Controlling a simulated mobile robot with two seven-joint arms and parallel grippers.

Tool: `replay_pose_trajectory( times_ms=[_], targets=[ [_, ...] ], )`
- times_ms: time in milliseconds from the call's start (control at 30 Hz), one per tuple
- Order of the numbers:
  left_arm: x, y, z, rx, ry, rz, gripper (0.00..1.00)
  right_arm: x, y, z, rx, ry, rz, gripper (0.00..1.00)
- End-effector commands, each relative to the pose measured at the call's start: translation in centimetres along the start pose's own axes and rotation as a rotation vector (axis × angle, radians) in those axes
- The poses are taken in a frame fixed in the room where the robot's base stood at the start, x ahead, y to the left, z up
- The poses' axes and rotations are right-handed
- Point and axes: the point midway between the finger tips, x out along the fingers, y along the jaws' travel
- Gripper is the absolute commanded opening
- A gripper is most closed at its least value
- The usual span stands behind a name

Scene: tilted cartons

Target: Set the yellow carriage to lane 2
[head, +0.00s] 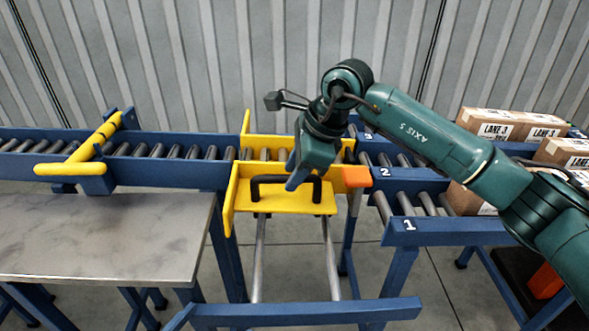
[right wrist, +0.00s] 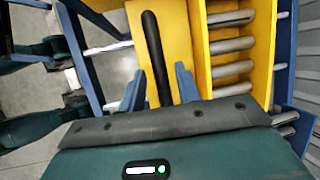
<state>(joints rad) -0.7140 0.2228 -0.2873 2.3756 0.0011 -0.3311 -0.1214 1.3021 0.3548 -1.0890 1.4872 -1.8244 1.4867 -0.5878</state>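The yellow carriage (head: 285,203) sits on two rails at the end of the infeed conveyor. Its orange block (head: 356,177) is beside the label 2 (head: 384,172) of lane 2. The carriage has a black handle (head: 270,182) on its near plate. My right gripper (head: 292,184) is down at this handle. In the right wrist view, the two blue fingers (right wrist: 160,88) stand on either side of the black handle (right wrist: 154,50), with gaps visible, so the gripper is open around it. The yellow carriage plate (right wrist: 178,40) lies beyond them. My left gripper is out of view.
Lane 1 (head: 430,236) is nearer and lane 3 (head: 368,136) farther. Cartons (head: 497,131) stand on the lanes at right. A yellow bar (head: 95,140) crosses the infeed conveyor (head: 165,172). A grey table (head: 110,235) is at front left. The rails (head: 260,260) run clear toward me.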

Motion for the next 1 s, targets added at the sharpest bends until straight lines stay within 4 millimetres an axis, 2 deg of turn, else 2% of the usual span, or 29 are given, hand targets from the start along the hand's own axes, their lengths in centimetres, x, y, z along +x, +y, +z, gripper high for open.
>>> replay_pose_trajectory(
  times_ms=[367,467,800,1000],
  targets=[
    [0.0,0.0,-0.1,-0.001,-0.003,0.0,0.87,-0.5,0.0,0.0,-0.001,-0.001,0.0,0.38],
    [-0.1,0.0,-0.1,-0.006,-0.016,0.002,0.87,-1.9,-0.1,0.1,-0.001,-0.002,-0.002,0.38],
    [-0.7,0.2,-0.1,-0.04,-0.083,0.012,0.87,-9.4,-0.1,0.1,0.0,-0.001,-0.004,0.38],
    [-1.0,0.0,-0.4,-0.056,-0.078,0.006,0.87,-12.3,-0.1,0.0,0.0,-0.001,-0.002,0.38]
  ],
)
